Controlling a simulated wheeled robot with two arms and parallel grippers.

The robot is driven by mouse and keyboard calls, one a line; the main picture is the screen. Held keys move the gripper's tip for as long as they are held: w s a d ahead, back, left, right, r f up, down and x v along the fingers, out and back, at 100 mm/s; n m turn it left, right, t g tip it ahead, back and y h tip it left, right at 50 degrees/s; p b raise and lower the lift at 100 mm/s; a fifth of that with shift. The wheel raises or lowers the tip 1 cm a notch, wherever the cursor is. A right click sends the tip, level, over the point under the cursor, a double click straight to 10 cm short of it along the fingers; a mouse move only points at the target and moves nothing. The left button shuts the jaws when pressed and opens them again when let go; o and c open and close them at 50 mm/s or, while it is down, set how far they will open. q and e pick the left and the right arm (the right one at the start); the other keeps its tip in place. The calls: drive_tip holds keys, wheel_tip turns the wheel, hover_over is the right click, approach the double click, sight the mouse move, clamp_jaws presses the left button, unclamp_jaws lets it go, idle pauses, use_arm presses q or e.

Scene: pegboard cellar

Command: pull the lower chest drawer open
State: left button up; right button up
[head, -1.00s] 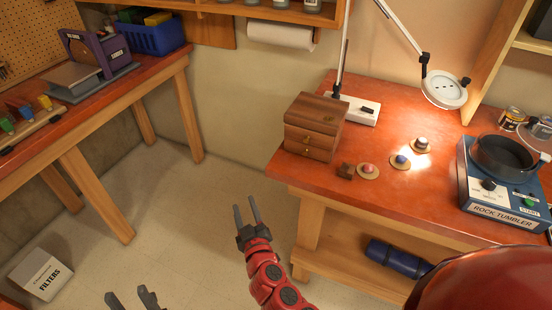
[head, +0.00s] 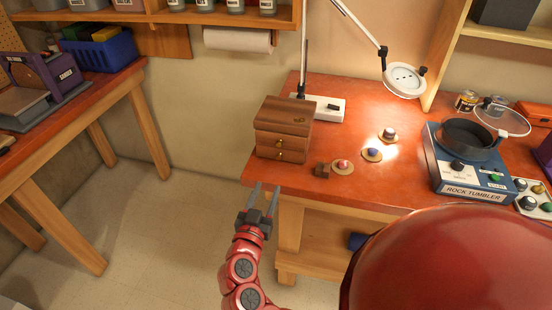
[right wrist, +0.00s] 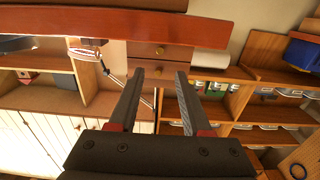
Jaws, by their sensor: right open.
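The small brown wooden chest (head: 290,118) stands on the red-topped bench near its left end. Its lower drawer (head: 268,153), with a brass knob (head: 279,156), looks closed, as does the drawer above it. My right gripper (head: 267,187) is open and empty, in front of the bench edge, below and apart from the chest. In the right wrist view, which looks upside down, both fingers (right wrist: 160,75) are spread. The lower drawer's knob (right wrist: 160,50) shows beyond them, close to the bench edge (right wrist: 100,25). My left gripper is out of view.
A small brown block (head: 322,170) and several stones on round coasters lie right of the chest. A lamp base (head: 330,108) stands behind it, and a rock tumbler (head: 465,165) farther right. Floor left of the bench is clear.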

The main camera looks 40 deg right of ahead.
sight(278, 159)
drive_tip(key=p+x, duration=0.3)
drive_tip(key=x, duration=0.7)
drive_tip(key=shift+w+d+r, duration=0.15)
drive_tip(key=shift+w+d, duration=0.05)
drive_tip(key=shift+w, duration=0.05)
drive_tip(key=shift+w+d+p, duration=0.3)
drive_tip(key=shift+w+d, duration=0.1)
drive_tip(key=shift+d, duration=0.05)
drive_tip(key=shift+f, duration=0.2)
clamp_jaws()
